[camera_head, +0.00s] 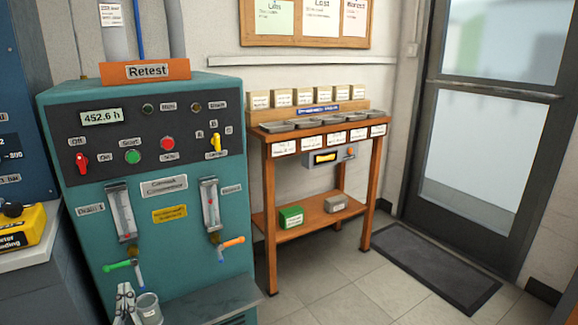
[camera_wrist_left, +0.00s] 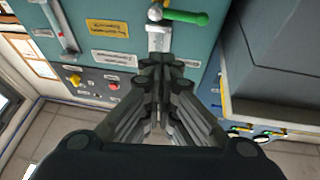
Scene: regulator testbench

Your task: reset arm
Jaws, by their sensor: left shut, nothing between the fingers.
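My left gripper (camera_head: 127,292) shows at the bottom left of the head view, in front of the teal test cabinet (camera_head: 85,238). It is shut and empty. I cannot tell whether the fingers touch the cup. My right gripper is in neither view.
An orange-handled valve (camera_head: 231,242) sticks out to the right on the cabinet. A wooden bench (camera_head: 285,222) with trays stands to the right. A dark mat (camera_head: 433,266) lies before the door. A yellow box (camera_head: 27,238) sits at the left. Tiled floor in front is clear.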

